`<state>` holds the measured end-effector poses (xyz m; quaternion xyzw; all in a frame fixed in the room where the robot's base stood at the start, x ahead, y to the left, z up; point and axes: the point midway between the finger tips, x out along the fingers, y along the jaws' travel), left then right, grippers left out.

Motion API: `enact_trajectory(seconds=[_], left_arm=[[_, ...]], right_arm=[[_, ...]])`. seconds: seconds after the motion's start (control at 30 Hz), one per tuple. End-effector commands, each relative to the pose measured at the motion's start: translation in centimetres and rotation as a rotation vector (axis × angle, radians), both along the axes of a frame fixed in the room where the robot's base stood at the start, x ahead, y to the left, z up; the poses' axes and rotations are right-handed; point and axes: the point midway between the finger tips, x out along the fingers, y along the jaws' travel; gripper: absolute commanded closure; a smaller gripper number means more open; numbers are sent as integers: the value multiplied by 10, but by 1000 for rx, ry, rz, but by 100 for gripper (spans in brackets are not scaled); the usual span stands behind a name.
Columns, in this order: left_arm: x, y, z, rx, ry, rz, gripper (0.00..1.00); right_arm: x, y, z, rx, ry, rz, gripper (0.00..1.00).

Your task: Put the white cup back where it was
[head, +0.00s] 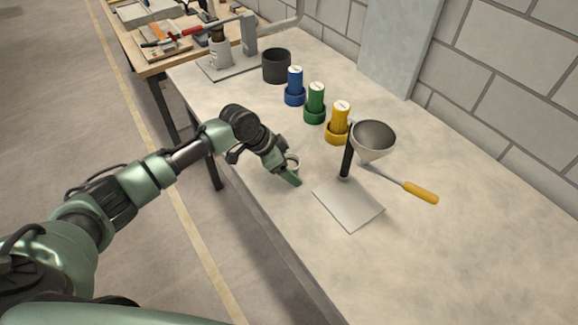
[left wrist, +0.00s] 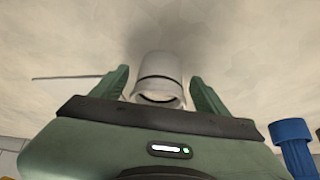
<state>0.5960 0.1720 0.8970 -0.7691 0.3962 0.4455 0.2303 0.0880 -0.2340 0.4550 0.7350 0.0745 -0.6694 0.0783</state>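The white cup (head: 293,161) is near the front edge of the workbench, partly hidden by my left gripper (head: 290,172) in the head view. In the left wrist view the cup (left wrist: 160,75) sits between the two green fingers of the left gripper (left wrist: 162,82). A gap shows on each side of it, so the gripper is open around the cup and not closed on it. A dark line runs across the cup's side. I cannot tell whether it touches the bench. My right gripper is not in view.
A funnel (head: 373,137) on a stand with a metal base plate (head: 349,205) is right of the cup. Behind are yellow (head: 338,122), green (head: 315,101) and blue (head: 294,84) cylinders, and a dark pot (head: 276,66). A yellow-handled tool (head: 421,192) lies right. The bench's near right is clear.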

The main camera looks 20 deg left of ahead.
Motion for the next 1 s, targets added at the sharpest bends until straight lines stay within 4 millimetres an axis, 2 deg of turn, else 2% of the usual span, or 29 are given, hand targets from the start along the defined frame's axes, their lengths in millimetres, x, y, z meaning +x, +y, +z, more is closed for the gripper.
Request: enact_trajectory(seconds=[0.3,0.8,1.0], left_arm=[[-1,3,8,-1,-3,1,25],[-29,42,91,1,-2,0,25],[-34,48,106,1,-1,0,25]], right_arm=[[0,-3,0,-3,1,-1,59],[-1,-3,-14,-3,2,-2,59],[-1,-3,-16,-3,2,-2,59]])
